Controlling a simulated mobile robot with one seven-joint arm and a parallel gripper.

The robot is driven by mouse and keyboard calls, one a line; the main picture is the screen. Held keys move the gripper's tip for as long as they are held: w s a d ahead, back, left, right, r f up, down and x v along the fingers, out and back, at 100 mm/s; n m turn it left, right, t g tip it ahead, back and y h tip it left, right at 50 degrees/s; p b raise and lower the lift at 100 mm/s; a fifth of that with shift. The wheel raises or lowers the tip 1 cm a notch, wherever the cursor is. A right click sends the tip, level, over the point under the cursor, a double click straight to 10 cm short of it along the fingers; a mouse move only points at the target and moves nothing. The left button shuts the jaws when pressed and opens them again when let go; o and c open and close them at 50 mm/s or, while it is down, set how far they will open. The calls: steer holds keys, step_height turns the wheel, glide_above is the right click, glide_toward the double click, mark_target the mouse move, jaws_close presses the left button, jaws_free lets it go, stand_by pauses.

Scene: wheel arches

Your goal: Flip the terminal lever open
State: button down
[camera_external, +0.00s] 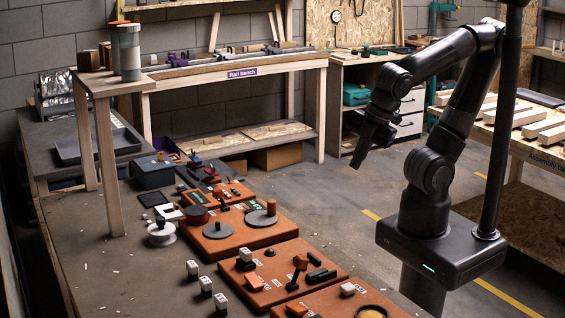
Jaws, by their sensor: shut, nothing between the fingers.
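My gripper (359,158) points down over the floor, to the right of the workbench (100,250). It is shut and empty, well apart from everything on the bench. Several orange boards with small fittings lie along the bench. The near board (285,277) carries black blocks, white-topped pieces and an upright orange lever-like piece (300,263). Another small orange piece (255,281) sits at that board's left. I cannot tell which fitting is the terminal lever, or whether it is open or closed; the parts are too small.
Another orange board (240,236) holds grey discs. A white spool (161,234) and several grey-and-white blocks (206,287) stand along the boards' left. A raised wooden stand (104,85) rises at the bench's left. Open floor (365,210) lies between bench and arm.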

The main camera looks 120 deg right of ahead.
mark_target(297, 271)
steer(key=w+a+f+n+g, duration=0.45)
steer(key=w+f+n, duration=0.6)
steer(key=n, duration=1.15)
steer(key=shift+w+a+r+n+t+y, duration=0.2)
steer(key=shift+w+a+r+n+y, duration=0.25)
steer(key=shift+n, duration=0.95)
steer(key=shift+w+a+r+n+t+y, duration=0.25)
steer(key=shift+w+a+n, duration=0.25)
steer(key=shift+n, duration=0.9)
steer(key=shift+w+a+r+n+t+y, duration=0.2)
steer(key=shift+w+a+r+n+y, duration=0.3)
steer(key=shift+n, duration=0.9)
steer(key=shift+w+d+f, duration=0.1)
steer(key=shift+d+f, duration=0.05)
steer(key=shift+f, duration=0.05)
steer(key=f, duration=1)
steer(key=shift+w+f, duration=0.15)
steer(key=shift+w, duration=0.05)
steer(key=shift+w+r, duration=0.35)
steer(key=shift+w, duration=0.3)
steer(key=shift+w+r, duration=0.3)
steer(key=shift+w, duration=0.3)
steer(key=shift+w+r, duration=0.25)
steer(key=shift+w, duration=0.4)
